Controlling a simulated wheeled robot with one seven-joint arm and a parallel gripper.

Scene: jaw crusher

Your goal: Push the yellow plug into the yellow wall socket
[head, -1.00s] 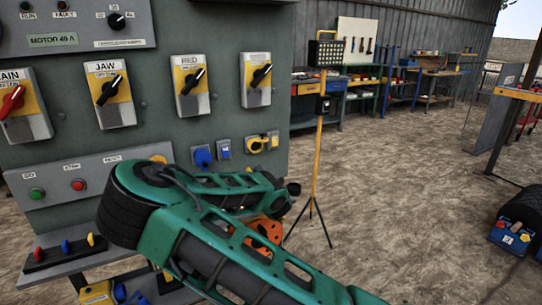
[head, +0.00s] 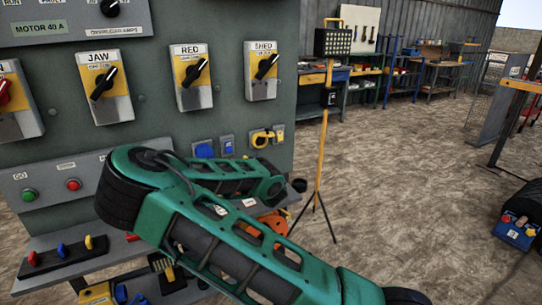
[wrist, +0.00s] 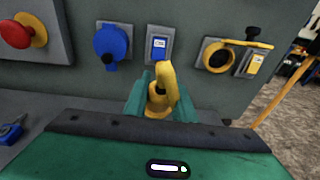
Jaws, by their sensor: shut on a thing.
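My gripper (wrist: 160,104) is shut on the yellow plug (wrist: 158,108) in the wrist view, with a green finger on each side. The plug's curved yellow upper part rises between the fingers, in front of the grey panel below the blue switch. The yellow wall socket (wrist: 217,56) is to the upper right of the plug, apart from it. It shows a yellow ring around a dark opening, with a yellow piece reaching right. In the head view the yellow socket (head: 261,138) is low on the cabinet's right side; my arm hides the gripper and plug there.
A blue socket (wrist: 112,44) and blue switch (wrist: 158,47) are left of the yellow socket; a yellow switch (wrist: 255,64) is close on its right. A red stop button (wrist: 15,34) is far left. A yellow lamp stand (head: 323,150) stands right of the cabinet, with open floor beyond.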

